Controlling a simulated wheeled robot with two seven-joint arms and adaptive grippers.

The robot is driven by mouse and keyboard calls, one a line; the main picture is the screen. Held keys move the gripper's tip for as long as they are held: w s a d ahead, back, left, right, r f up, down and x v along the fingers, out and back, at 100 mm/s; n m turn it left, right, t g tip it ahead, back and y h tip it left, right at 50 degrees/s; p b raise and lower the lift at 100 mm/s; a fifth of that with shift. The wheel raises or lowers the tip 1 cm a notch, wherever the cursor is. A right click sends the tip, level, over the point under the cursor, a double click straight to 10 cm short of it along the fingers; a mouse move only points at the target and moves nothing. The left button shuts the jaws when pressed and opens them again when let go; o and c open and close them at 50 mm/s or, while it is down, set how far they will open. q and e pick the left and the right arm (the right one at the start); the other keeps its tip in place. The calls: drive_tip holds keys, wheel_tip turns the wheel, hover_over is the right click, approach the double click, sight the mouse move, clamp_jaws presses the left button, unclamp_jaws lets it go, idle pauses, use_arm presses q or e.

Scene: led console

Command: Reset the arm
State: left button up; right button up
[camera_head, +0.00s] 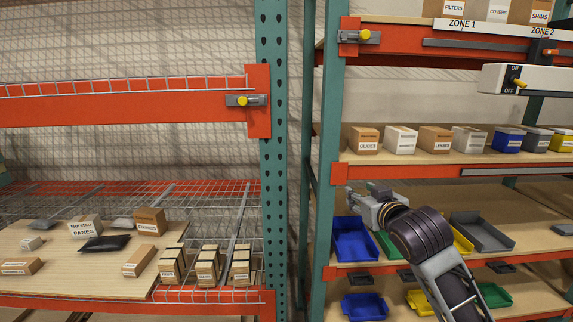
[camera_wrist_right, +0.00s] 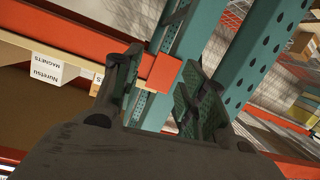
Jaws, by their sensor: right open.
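My right arm reaches up from the lower right in the head view. Its gripper (camera_head: 352,201) points left beside the green post of the right rack, in front of the shelf with coloured bins. In the right wrist view the gripper (camera_wrist_right: 163,88) has its two dark fingers apart, with nothing between them but the rack post and an orange beam behind. A white console (camera_head: 510,79) with a yellow toggle switch (camera_head: 519,84) and ON and OFF labels shows at the upper right in the head view. My left gripper is not in view.
A green upright (camera_head: 272,150) stands between two orange racks. The right rack holds labelled boxes (camera_head: 401,139) and a blue bin (camera_head: 355,240) among other bins. The left rack's wooden board (camera_head: 85,268) carries several boxes. Open space lies in front of the racks.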

drive_tip(key=s+f+g+h, duration=0.1)
drive_tip(key=s+f+g, duration=0.3)
drive_tip(key=f, duration=0.8)
drive_tip(key=s+f+g, duration=0.2)
drive_tip(key=s+f, duration=0.4)
drive_tip(key=f, duration=0.5)
drive_tip(key=s+d+f+g, duration=0.3)
drive_tip(key=s+f+g, duration=0.3)
drive_tip(key=s+f, duration=1.2)
drive_tip(key=s+f+g+b, duration=0.1)
drive_tip(key=s+f, duration=0.2)
drive_tip(key=f, duration=1.5)
drive_tip(key=s+f, duration=0.3)
drive_tip(key=f, duration=1.5)
drive_tip(key=s+d+f, duration=0.2)
drive_tip(key=s+f, duration=0.7)
drive_tip(key=s, duration=0.1)
drive_tip(key=s+d+f+g, duration=0.1)
drive_tip(key=s+d+f, duration=0.1)
drive_tip(key=s+f, duration=0.6)
drive_tip(key=shift+s+f+g+h+b, duration=0.35)
drive_tip(key=shift+s+b, duration=0.1)
drive_tip(key=shift+s, duration=0.75)
